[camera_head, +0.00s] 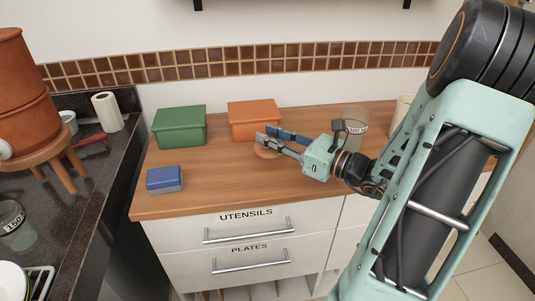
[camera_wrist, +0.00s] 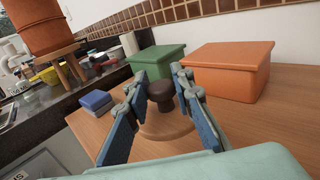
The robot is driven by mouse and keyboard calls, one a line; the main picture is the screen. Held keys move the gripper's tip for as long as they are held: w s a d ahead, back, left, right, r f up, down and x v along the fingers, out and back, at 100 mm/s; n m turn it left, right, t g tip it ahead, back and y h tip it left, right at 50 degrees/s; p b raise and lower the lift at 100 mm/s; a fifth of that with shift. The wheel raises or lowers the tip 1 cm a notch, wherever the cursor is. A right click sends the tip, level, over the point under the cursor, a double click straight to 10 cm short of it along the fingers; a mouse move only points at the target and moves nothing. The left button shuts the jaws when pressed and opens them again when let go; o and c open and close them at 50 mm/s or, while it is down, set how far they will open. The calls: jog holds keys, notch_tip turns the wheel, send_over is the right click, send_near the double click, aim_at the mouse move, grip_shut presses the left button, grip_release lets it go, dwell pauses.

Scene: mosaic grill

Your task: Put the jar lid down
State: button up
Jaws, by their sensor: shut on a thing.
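The jar lid (camera_wrist: 166,126) is a round light-wood disc with a dark brown knob (camera_wrist: 162,92). It also shows in the head view (camera_head: 265,153), partly hidden by my fingers. My gripper (camera_wrist: 159,88) has its blue-padded fingers on both sides of the lid and is shut on it. In the head view my gripper (camera_head: 268,137) reaches left, low over the wooden counter (camera_head: 225,190). The lid looks level and close to the counter top; I cannot tell whether it touches. A clear labelled glass jar (camera_head: 356,117) stands behind my wrist at the right.
A green box (camera_head: 180,127) and an orange box (camera_head: 253,118) stand at the back of the counter. A small blue box (camera_head: 164,179) sits at the front left. A pale container (camera_head: 401,108) is at the right. The counter's front middle is clear.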

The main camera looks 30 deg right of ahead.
aim_at(266, 150)
jog(key=shift+w+a+f, duration=0.15)
jog(key=shift+w+f, duration=0.6)
jog(key=shift+f, duration=0.2)
jog(key=f, duration=0.1)
jog(key=f+b, duration=0.1)
jog(key=f, duration=0.1)
jog(key=shift+w+f+b, duration=0.2)
jog(key=shift+w+b, duration=0.1)
jog(key=shift+b, duration=0.05)
jog(key=shift+f, duration=0.1)
jog(key=shift+f, duration=0.6)
jog(key=o, duration=1.1)
jog(key=shift+f, duration=0.1)
jog(key=shift+c, duration=0.2)
jog(key=shift+s, duration=0.1)
